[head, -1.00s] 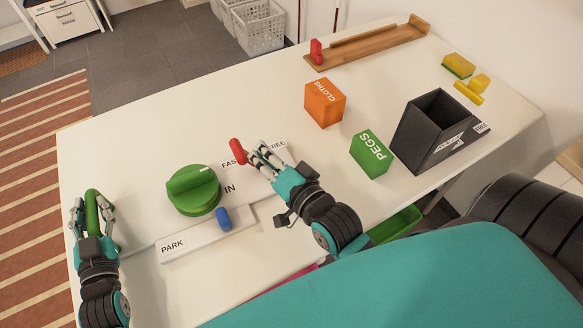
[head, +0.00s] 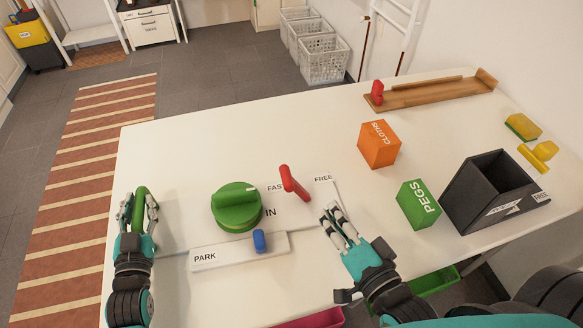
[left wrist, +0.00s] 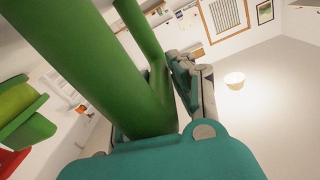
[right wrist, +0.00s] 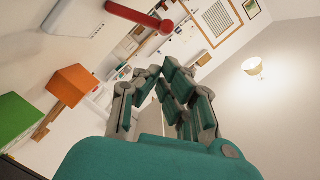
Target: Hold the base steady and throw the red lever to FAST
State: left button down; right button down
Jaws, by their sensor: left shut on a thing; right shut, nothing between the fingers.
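The white base (head: 325,194) lies on the table, with a green knob (head: 237,207) and a red lever (head: 293,182). The lever's rounded top tilts left towards the FAST label (head: 275,188), whose last letter is hidden; the FREE label (head: 323,178) is to its right. My left gripper (head: 138,206) is shut on the green handle (head: 139,210) at the left; the handle fills much of the left wrist view (left wrist: 95,70). My right gripper (head: 334,213) is shut and empty, in front and right of the lever, apart from it. The lever also shows in the right wrist view (right wrist: 138,17).
A PARK plate (head: 212,257) with a blue knob (head: 259,240) lies in front. An orange CLOTHS block (head: 378,146), green PEGS block (head: 417,205) and black bin (head: 495,190) stand to the right. A wooden rack (head: 430,95) is behind. The table's back left is clear.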

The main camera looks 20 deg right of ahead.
pick_arm(q)
jog(key=shift+s+f, duration=0.1)
jog(key=shift+f, duration=0.45)
jog(key=c, duration=1.5)
grip_release()
jog(key=shift+d+r, duration=0.1)
jog(key=shift+r, duration=0.15)
jog(key=o, duration=0.5)
jog(key=shift+c, duration=0.2)
jog(key=shift+a+f, duration=0.2)
jog(key=shift+s+r, duration=0.1)
jog(key=shift+s, duration=0.1)
jog(key=s, duration=0.7)
jog(key=shift+s+a+r, duration=0.1)
jog(key=shift+s+a, duration=0.05)
jog(key=shift+a, duration=0.05)
jog(key=shift+s, duration=0.1)
